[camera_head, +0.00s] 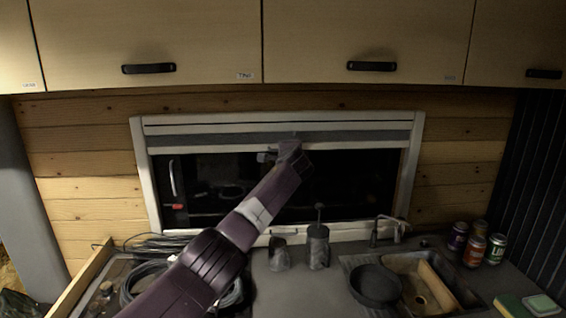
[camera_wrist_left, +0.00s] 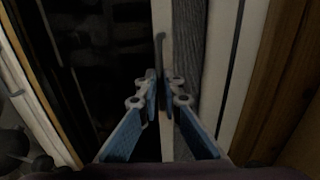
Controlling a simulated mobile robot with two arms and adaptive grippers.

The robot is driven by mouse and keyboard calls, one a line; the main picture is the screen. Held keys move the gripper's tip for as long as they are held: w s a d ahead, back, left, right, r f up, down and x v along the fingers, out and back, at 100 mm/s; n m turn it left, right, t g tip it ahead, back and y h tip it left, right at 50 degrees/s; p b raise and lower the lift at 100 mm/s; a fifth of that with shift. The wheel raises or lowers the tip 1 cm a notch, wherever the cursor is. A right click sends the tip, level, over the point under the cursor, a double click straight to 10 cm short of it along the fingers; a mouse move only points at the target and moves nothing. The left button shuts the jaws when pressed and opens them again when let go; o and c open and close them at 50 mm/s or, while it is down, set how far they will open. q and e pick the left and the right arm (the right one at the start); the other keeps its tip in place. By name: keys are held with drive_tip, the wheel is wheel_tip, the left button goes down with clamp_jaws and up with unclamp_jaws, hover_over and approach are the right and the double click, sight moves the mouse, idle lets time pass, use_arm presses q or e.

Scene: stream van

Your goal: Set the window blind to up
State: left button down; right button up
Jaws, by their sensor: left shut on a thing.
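The window blind (camera_head: 220,140) is a grey strip gathered at the top of the white-framed window, with a pale bar along its lower edge. Most of the dark glass below it is uncovered. My left arm reaches up from the bottom, and my left gripper (camera_head: 280,152) is at the middle of the blind's lower edge. In the left wrist view my left gripper (camera_wrist_left: 164,95) is shut on the blind's pale bottom bar (camera_wrist_left: 163,20), with a finger on each side. The grey blind fabric (camera_wrist_left: 188,40) runs alongside. My right gripper is not in view.
Wooden cabinets (camera_head: 150,35) with black handles hang above the window. The counter below holds coiled cables (camera_head: 140,285), two dark containers, a black pan (camera_head: 375,285), a sink, several cans (camera_head: 473,250) and a sponge (camera_head: 541,305).

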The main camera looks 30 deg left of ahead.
use_arm(q)
drive_tip(key=shift+r+p, duration=0.55)
drive_tip(key=shift+r, duration=0.9)
drive_tip(key=c, duration=2.1)
unclamp_jaws()
drive_tip(key=v, duration=1.2)
